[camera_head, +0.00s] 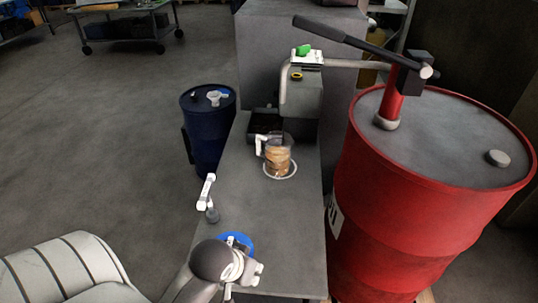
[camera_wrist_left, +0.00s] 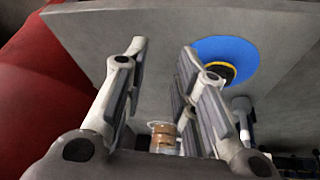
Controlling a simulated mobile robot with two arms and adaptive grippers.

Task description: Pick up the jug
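The jug (camera_head: 278,158) is clear with amber-brown contents and a pale handle on its left side. It stands upright on a white ring (camera_head: 281,177) on the grey bench, under the pump spout. In the left wrist view the jug (camera_wrist_left: 163,135) shows small, low between the fingers and beyond them. My left gripper (camera_head: 250,272) is low in the head view, at the bench's near end, well apart from the jug. Its fingers (camera_wrist_left: 160,75) are open with nothing between them. My right gripper is not in view.
A red drum (camera_head: 415,215) with a hand pump (camera_head: 390,100) stands right of the bench (camera_head: 295,225). A dark blue drum (camera_head: 205,145) stands left. A blue disc (camera_head: 238,241) lies by my left gripper. A white-handled tool (camera_head: 206,192) stands at the left edge. A dark bin (camera_head: 262,123) is behind the jug.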

